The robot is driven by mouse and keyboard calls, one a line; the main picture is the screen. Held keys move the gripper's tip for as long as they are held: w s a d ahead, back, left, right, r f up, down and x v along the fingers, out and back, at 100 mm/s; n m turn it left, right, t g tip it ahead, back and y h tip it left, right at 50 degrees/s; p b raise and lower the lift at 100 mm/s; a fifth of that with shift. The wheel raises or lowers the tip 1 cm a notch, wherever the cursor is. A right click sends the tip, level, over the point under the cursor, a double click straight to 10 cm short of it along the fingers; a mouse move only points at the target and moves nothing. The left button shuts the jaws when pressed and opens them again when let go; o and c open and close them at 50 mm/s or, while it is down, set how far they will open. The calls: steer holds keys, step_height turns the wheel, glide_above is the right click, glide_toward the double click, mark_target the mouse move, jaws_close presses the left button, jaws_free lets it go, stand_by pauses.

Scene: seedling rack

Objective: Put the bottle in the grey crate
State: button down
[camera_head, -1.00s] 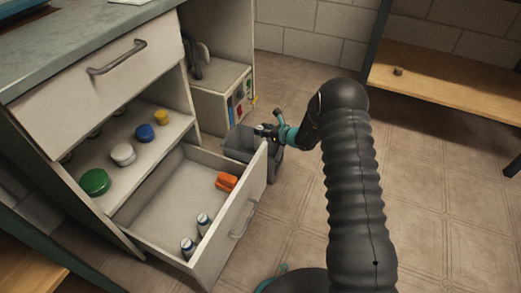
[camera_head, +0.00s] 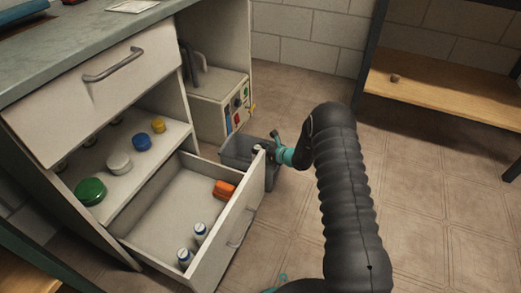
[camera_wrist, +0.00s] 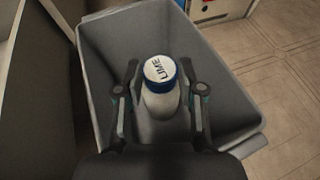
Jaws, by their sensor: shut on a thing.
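My gripper (camera_wrist: 160,100) is shut on a white bottle (camera_wrist: 160,104) with a blue-rimmed cap whose white top reads "LIME". In the wrist view the bottle shows upright between the fingers, over the inside of the grey crate (camera_wrist: 228,58). Its base is hidden, so I cannot tell whether it touches the crate floor. In the head view the grey crate (camera_head: 236,150) stands on the floor behind the open drawer, partly hidden by the drawer front. My gripper (camera_head: 266,150) is at the crate there, and the drawer front hides part of it.
The open drawer (camera_head: 160,208) holds two white bottles (camera_head: 192,245) and an orange object (camera_head: 223,190). Jars with green, white, blue and yellow lids stand on the shelf above. A control box (camera_head: 222,100) stands behind the crate. Floor at right is clear.

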steer(key=shift+f+b, duration=0.5)
steer(key=c, duration=0.7)
jaws_free()
steer(key=shift+r+p, duration=0.3)
steer(key=shift+p, duration=0.15)
steer(key=v, duration=0.4)
steer(key=p+v, duration=0.1)
steer(key=v, duration=0.7)
steer(key=shift+r+p, duration=0.35)
steer(key=shift+r, duration=0.05)
